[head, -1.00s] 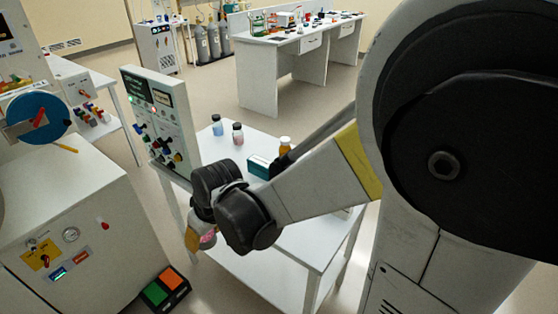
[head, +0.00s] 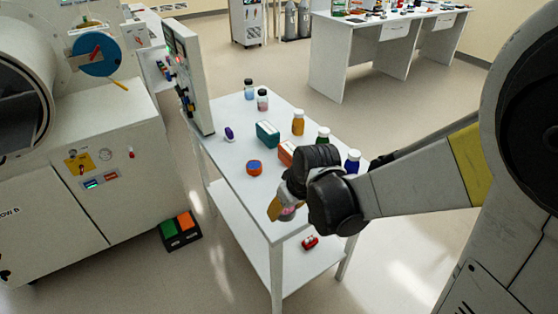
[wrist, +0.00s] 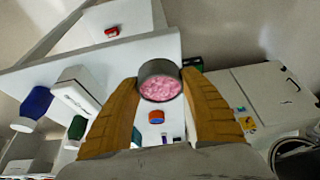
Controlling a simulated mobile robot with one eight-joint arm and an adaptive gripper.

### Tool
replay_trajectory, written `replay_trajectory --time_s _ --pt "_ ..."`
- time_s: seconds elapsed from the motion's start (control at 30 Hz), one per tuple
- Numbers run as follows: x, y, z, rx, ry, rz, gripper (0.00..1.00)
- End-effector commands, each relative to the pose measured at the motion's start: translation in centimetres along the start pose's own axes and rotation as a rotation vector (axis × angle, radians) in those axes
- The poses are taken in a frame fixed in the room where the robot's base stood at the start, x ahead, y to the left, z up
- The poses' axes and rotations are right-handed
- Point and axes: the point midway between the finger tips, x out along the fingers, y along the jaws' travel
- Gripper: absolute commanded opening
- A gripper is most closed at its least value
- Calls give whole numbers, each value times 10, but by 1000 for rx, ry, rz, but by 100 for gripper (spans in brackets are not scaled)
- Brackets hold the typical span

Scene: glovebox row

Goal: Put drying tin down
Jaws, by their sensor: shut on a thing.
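The drying tin (wrist: 160,88), a short grey round tin with pink granules in its open top, is held between the two tan fingers of my gripper (wrist: 160,80) in the wrist view. In the head view my gripper (head: 285,209) is at the near end of the white table (head: 228,185), with a little pink of the tin showing between the fingers. The tin appears above the table; I cannot tell how large the gap is.
An orange round container with a blue top (head: 254,168) stands on the table. A teal box (head: 267,134), an orange-and-white box (head: 286,151) and several bottles stand behind and to the right. A control panel (head: 188,80) stands at the left. The near left tabletop is clear.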

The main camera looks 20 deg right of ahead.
Motion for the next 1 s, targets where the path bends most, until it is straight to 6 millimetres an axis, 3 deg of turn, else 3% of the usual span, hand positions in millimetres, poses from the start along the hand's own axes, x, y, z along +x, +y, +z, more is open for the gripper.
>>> replay_trajectory --time_s 0.03,0.2,0.4,0.57,0.8,1.0 --pt "16 11 -4 3 0 2 19" --pt "50 40 -21 3 0 1 19" --pt "70 59 -34 1 0 1 19" --pt "79 62 -33 -1 0 1 19" --pt "110 61 -19 -1 0 1 19" --pt "108 61 -20 -1 0 1 19"
